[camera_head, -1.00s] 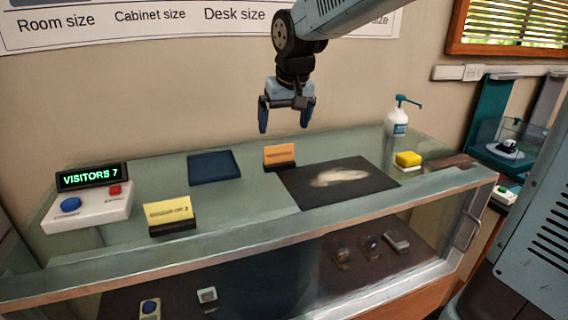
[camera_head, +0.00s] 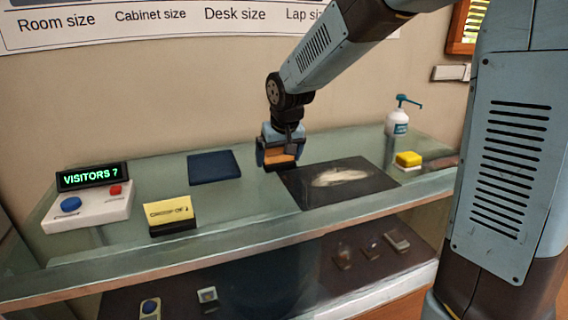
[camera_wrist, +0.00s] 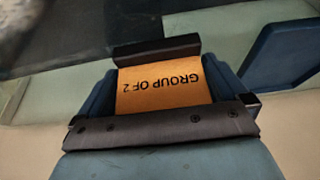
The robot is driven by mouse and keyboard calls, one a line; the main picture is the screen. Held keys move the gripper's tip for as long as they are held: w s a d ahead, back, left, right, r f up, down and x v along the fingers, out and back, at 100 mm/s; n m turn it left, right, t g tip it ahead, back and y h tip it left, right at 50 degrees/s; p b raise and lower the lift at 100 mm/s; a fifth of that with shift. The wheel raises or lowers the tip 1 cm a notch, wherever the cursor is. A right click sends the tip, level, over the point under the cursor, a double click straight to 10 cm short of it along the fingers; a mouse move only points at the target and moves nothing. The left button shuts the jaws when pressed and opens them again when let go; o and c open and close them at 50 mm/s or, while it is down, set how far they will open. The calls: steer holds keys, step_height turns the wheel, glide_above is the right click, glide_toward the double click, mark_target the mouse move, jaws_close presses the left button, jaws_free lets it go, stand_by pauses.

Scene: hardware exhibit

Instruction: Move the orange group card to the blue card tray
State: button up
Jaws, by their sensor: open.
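The orange group card (camera_head: 279,157) stands in a dark holder on the glass counter, left of the black mat. In the wrist view the card (camera_wrist: 160,88) reads "GROUP OF 2" upside down, with its dark holder (camera_wrist: 157,50) beyond it. My gripper (camera_head: 280,160) is lowered around the card, with one finger on each side. The fingers are open; whether either touches the card I cannot tell. The blue card tray (camera_head: 214,166) lies flat and empty to the left of the card, and its edge shows at the right of the wrist view (camera_wrist: 285,55).
A yellow card (camera_head: 168,213) in a dark holder stands at the front left. A visitor counter (camera_head: 90,205) with buttons is at the far left. The black mat (camera_head: 370,187), a yellow sponge-like block (camera_head: 408,158) and a pump bottle (camera_head: 397,122) are to the right.

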steer(key=shift+f, duration=0.2)
steer(key=shift+c, duration=0.4)
steer(key=c, duration=0.7)
